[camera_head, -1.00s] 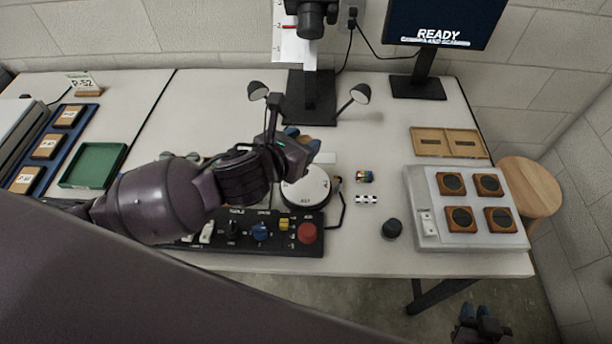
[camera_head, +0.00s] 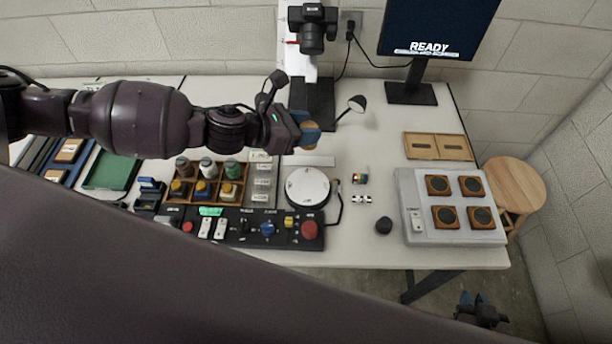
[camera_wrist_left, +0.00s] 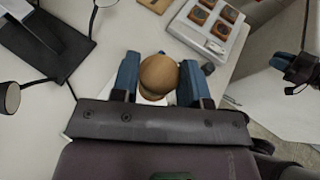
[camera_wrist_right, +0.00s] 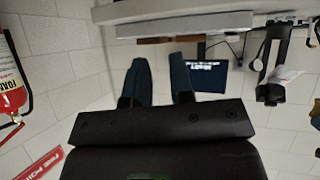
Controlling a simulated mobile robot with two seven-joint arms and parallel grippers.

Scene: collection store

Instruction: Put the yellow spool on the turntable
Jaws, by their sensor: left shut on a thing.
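My left gripper (camera_head: 312,128) is shut on a round tan wooden thing (camera_wrist_left: 158,75), held above the table behind the turntable. Only its rounded end shows, so I cannot tell whether it is the yellow spool. The turntable (camera_head: 307,188) is a white disc with a dark rim and markings, with nothing on top. A wooden rack (camera_head: 191,195) left of it holds several small spool-like or jar-like things. Some in its front row look yellow, such as one at the right (camera_head: 229,193). My right gripper (camera_head: 481,300) is open and empty, low beyond the table's front edge (camera_wrist_right: 160,85).
A control panel (camera_head: 265,229) lies in front of the turntable. A camera stand (camera_head: 312,100) with lamps rises behind. A colour cube (camera_head: 360,178), a black knob (camera_head: 383,225) and a grey board with square pads (camera_head: 412,185) are to the right. A green tray (camera_head: 112,171) is at left.

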